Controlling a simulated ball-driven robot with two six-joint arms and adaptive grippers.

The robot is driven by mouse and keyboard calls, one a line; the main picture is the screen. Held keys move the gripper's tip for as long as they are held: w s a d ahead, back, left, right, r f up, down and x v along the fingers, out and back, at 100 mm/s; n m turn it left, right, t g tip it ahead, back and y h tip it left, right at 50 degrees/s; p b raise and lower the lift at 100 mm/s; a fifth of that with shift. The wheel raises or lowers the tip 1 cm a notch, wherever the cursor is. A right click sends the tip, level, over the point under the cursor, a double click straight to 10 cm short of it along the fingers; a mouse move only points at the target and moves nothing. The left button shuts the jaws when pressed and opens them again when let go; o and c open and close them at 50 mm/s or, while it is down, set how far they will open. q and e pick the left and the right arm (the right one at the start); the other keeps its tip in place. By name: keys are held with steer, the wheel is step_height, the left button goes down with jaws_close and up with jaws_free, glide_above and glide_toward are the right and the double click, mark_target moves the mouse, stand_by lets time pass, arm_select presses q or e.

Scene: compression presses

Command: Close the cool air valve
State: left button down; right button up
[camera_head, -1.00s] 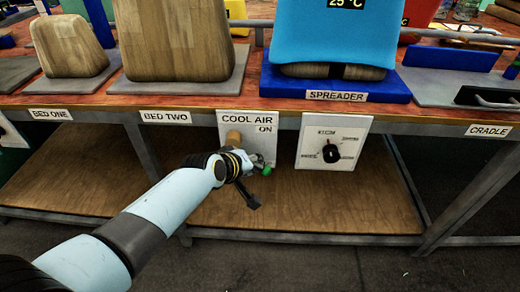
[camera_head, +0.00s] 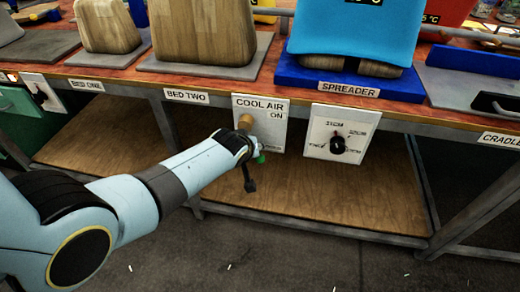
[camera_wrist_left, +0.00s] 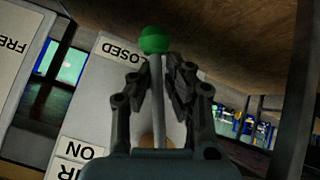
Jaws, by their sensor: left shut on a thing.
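The cool air valve panel (camera_head: 278,105) is white, marked COOL AIR and ON, and hangs under the bench front. A brass-coloured stub (camera_head: 245,121) juts from it. The valve lever is a thin grey rod (camera_wrist_left: 156,100) with a green ball knob (camera_wrist_left: 154,40). In the head view the knob (camera_head: 261,158) points down and slightly right, by the partly hidden lower label. In the left wrist view it lies near the CLOSED label (camera_wrist_left: 120,49). My left gripper (camera_wrist_left: 160,85) is shut around the rod just below the knob; it also shows in the head view (camera_head: 253,162). My right gripper is out of view.
A white dial panel (camera_head: 350,122) with a black knob (camera_head: 338,144) hangs just right of the valve. The bench edge (camera_head: 220,82) runs above. A wooden lower shelf (camera_head: 320,197) lies below, mostly clear.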

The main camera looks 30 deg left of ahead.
arm_select(q)
steer(key=shift+s+a+f+g+y, duration=0.3)
steer(key=shift+s+a+f+y, duration=0.15)
steer(key=shift+s+f, duration=0.2)
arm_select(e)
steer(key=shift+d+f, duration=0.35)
arm_select(q)
steer(key=shift+a+m+y+b, duration=0.3)
steer(key=shift+m+b, duration=0.1)
steer(key=shift+b, duration=0.15)
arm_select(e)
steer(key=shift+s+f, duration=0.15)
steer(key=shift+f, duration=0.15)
arm_select(q)
steer(key=shift+s+a+m+g+y+b, duration=0.15)
steer(key=shift+a+m+g+y+b, duration=0.15)
steer(key=shift+a+y+b, duration=0.3)
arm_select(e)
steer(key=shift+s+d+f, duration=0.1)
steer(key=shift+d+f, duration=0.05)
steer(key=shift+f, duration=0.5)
arm_select(q)
steer(key=c, duration=1.4)
jaws_free()
steer(key=shift+r, duration=0.1)
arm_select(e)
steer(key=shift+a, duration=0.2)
arm_select(q)
steer(key=shift+w+r, duration=0.1)
steer(key=shift+w, duration=0.1)
